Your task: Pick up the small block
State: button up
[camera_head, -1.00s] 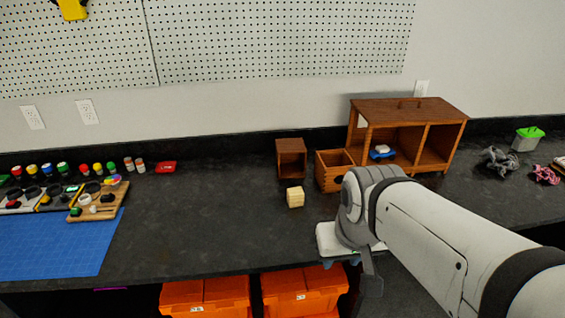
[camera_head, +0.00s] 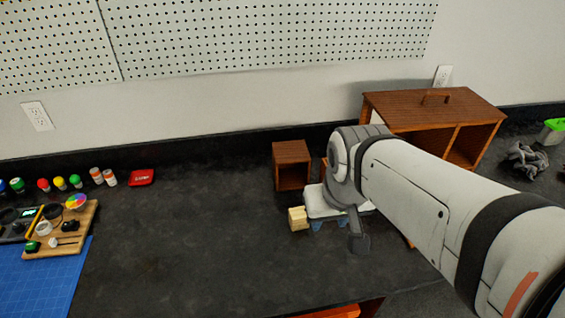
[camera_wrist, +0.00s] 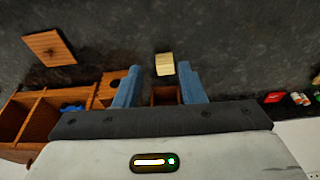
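The small block (camera_head: 298,218) is a pale wooden cube on the dark bench top, just left of my gripper (camera_head: 330,224) in the head view. In the wrist view the block (camera_wrist: 165,64) appears slightly beyond the fingertips, between the lines of the two blue fingers and nearer the right one. My gripper (camera_wrist: 157,80) is open with nothing between its fingers. In the head view my arm hides most of the gripper, and the block's right side is close to the gripper body.
A small open brown box (camera_head: 291,165) stands behind the block. A larger wooden cabinet (camera_head: 432,104) stands to the right, partly behind my arm. A flat wooden piece (camera_wrist: 50,48) lies on the bench. Tools on a wooden board (camera_head: 60,235) are far left. The bench left of the block is clear.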

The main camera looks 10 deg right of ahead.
jog(key=shift+o, duration=0.5)
jog(key=shift+a, duration=0.15)
jog(key=shift+o, duration=0.9)
jog(key=shift+w, duration=0.2)
jog(key=o, duration=0.6)
jog(key=shift+n+g, duration=0.3)
jog(key=shift+g, duration=0.4)
jog(key=w+f, duration=0.1)
jog(key=w, duration=0.2)
jog(key=w+f+p, duration=0.1)
jog(key=w, duration=0.3)
jog(key=w+f+p, duration=0.1)
jog(key=w, duration=0.2)
jog(key=shift+w+f, duration=0.15)
jog(key=shift+c, duration=0.2)
jog(key=g+p, duration=0.2)
send_over(299, 212)
jog(key=f, duration=1.2)
jog(key=shift+s, duration=0.35)
jog(key=shift+w+f+p, duration=0.2)
jog(key=shift+f+p, duration=0.4)
jog(key=shift+f, duration=1.45)
jog(key=shift+w+f+p, duration=0.15)
jog(key=shift+f+p, duration=0.4)
jog(key=shift+f, duration=1.5)
